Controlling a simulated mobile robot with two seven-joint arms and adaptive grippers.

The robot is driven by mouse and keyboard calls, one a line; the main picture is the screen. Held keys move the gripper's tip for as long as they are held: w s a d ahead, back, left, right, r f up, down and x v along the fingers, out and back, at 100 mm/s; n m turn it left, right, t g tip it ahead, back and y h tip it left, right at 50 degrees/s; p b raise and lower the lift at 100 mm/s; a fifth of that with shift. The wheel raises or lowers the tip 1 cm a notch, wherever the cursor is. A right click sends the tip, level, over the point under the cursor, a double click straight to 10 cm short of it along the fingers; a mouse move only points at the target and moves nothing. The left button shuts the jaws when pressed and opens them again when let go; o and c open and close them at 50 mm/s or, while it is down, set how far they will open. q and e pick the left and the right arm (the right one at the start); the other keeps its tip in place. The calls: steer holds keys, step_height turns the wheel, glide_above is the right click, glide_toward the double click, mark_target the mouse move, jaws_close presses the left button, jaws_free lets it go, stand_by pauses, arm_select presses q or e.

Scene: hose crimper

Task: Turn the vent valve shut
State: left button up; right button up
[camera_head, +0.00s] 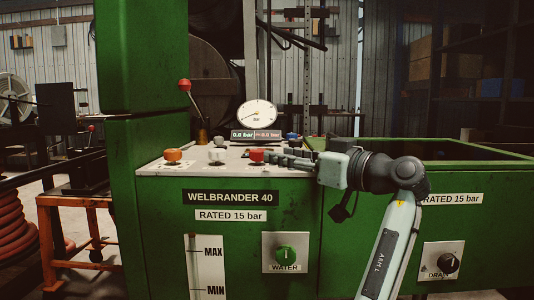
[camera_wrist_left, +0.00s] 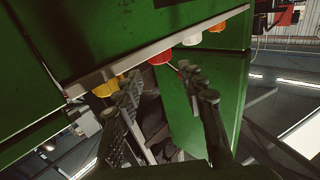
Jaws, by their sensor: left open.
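The control ledge carries an orange knob (camera_head: 173,155), a white knob (camera_head: 216,155) and a red knob (camera_head: 256,155). The left wrist view also shows a yellow knob (camera_wrist_left: 106,88), which my gripper seems to hide in the head view. I cannot read which knob is the vent valve. My left gripper (camera_head: 283,161) is at the ledge's front edge, just right of the red knob. In the wrist view its open fingers (camera_wrist_left: 165,86) have nothing between them, with the yellow knob beyond the left finger. My right gripper is out of view.
A pressure gauge (camera_head: 257,114) and a 0.0 bar display (camera_head: 256,135) stand behind the ledge. A red-tipped lever (camera_head: 185,86) rises at its left. An open green bin (camera_head: 480,150) lies right.

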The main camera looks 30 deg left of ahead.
arm_select(q)
steer(key=shift+v, duration=1.95)
steer(key=shift+f, duration=0.1)
